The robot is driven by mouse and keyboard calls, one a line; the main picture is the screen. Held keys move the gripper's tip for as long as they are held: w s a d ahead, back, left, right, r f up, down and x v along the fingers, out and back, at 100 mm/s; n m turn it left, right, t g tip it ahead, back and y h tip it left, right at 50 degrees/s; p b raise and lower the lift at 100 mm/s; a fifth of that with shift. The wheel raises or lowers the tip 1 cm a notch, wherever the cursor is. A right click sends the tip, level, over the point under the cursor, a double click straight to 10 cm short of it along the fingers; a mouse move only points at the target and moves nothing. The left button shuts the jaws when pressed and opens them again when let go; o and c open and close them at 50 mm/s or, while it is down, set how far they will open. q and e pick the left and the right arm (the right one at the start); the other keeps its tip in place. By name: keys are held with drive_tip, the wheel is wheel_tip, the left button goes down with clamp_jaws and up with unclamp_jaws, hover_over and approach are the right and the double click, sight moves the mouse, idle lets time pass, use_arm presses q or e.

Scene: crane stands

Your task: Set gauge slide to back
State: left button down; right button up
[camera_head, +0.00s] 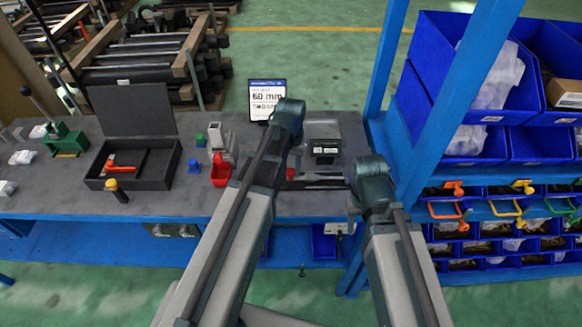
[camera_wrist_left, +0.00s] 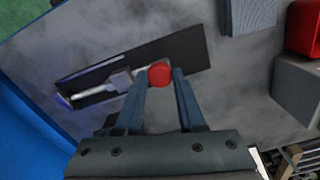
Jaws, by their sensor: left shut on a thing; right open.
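The gauge slide is a dark flat track (camera_wrist_left: 185,55) with a pale sliding piece (camera_wrist_left: 120,80) and a round red knob (camera_wrist_left: 159,75), seen in the left wrist view. My left gripper (camera_wrist_left: 160,72) has its two fingers on either side of the knob and is shut on it. In the head view the red knob (camera_head: 290,173) shows beside my left arm. Part of the track (camera_head: 322,181) runs to the right of it, and my arm hides the rest. My right arm's dark joint stands just right of the track; its fingers are hidden.
A blue post (camera_head: 384,70) and shelving with blue bins (camera_head: 480,225) rise on the right.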

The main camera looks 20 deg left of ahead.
use_arm(q)
drive_tip(key=a, duration=0.1)
drive_tip(key=s+a, duration=0.1)
drive_tip(key=a, duration=0.1)
drive_tip(key=shift+a, duration=0.1)
drive_tip(key=c, duration=0.8)
unclamp_jaws()
drive_tip(key=shift+c, duration=0.2)
drive_tip(key=o, duration=0.3)
drive_tip(key=shift+a, duration=0.1)
drive_tip(key=shift+o, duration=0.2)
drive_tip(key=shift+r+p, duration=0.55)
wheel_tip(320, 180, up, 13)
drive_tip(key=p, duration=1.2)
drive_tip(key=shift+f+p, duration=0.15)
drive_tip(key=shift+p, duration=0.2)
